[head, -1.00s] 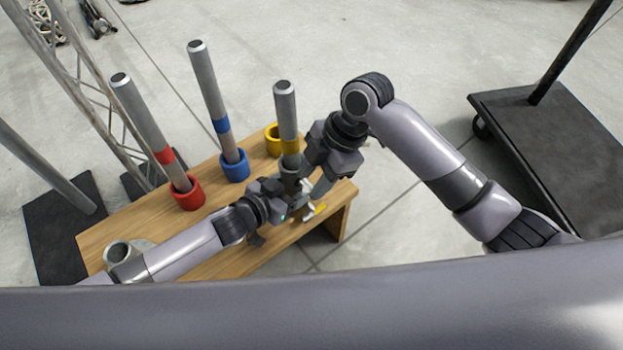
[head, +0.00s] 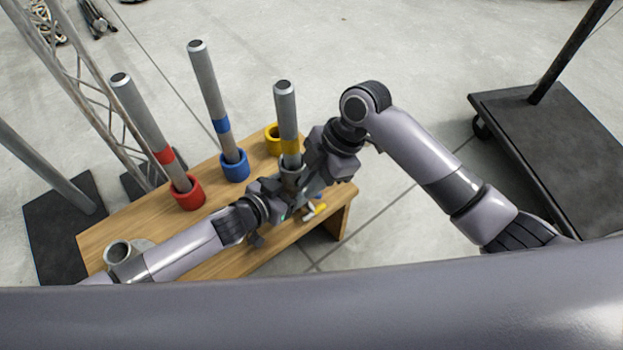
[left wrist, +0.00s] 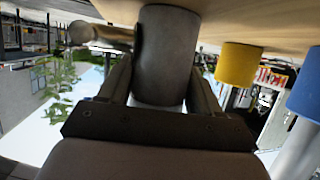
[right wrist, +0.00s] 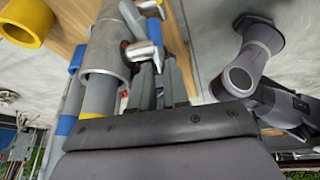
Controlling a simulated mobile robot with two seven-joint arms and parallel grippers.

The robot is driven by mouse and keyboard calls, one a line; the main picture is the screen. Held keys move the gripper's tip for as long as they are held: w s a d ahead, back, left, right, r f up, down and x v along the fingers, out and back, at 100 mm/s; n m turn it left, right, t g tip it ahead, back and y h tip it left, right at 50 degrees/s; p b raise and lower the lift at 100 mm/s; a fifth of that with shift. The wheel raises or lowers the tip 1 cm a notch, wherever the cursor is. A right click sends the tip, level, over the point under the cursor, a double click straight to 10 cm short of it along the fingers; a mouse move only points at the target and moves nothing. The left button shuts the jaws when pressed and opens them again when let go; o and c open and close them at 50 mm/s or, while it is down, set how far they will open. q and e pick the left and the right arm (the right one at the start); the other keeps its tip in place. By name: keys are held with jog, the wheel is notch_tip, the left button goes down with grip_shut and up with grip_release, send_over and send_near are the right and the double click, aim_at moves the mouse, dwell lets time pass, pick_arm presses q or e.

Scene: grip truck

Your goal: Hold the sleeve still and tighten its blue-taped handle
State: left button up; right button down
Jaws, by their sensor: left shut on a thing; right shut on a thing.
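The grey sleeve (right wrist: 107,52) stands at the right end of the wooden bench, around the foot of a yellow-taped pipe (head: 286,105). My left gripper (head: 286,188) is shut on the sleeve; in the left wrist view its fingers lie on both sides of the sleeve (left wrist: 165,60). My right gripper (head: 308,184) is shut beside the sleeve, on its side handle. A little blue shows there in the head view (head: 319,195); the fingers mostly hide the grip. The right wrist view shows silver handle parts (right wrist: 143,48) beside the sleeve.
The wooden bench (head: 205,240) also bears a red cup (head: 188,196) and a blue cup (head: 236,170) with taped pipes, an empty yellow cup (head: 271,140) and a grey ring-shaped part (head: 118,252). A black cart (head: 560,130) stands at the right. Truss legs stand at the left.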

jog(key=g+y, duration=0.1)
jog(key=d+y, duration=0.1)
jog(key=y, duration=0.1)
jog(key=w+g+y, duration=0.1)
jog(key=shift+d+f+m+g+y, duration=0.2)
jog(key=shift+d+m+g+y, duration=0.1)
jog(key=shift+d, duration=0.1)
jog(key=y, duration=0.1)
jog(key=d+g+y, duration=0.1)
jog(key=w+f+g+y, duration=0.1)
jog(key=y, duration=0.1)
jog(key=shift+w+d+m, duration=0.1)
jog(key=shift+d+m, duration=0.15)
jog(key=shift+m, duration=0.05)
dwell(0.3)
jog(key=c, duration=1.1)
grip_release()
notch_tip(320, 180, up, 10)
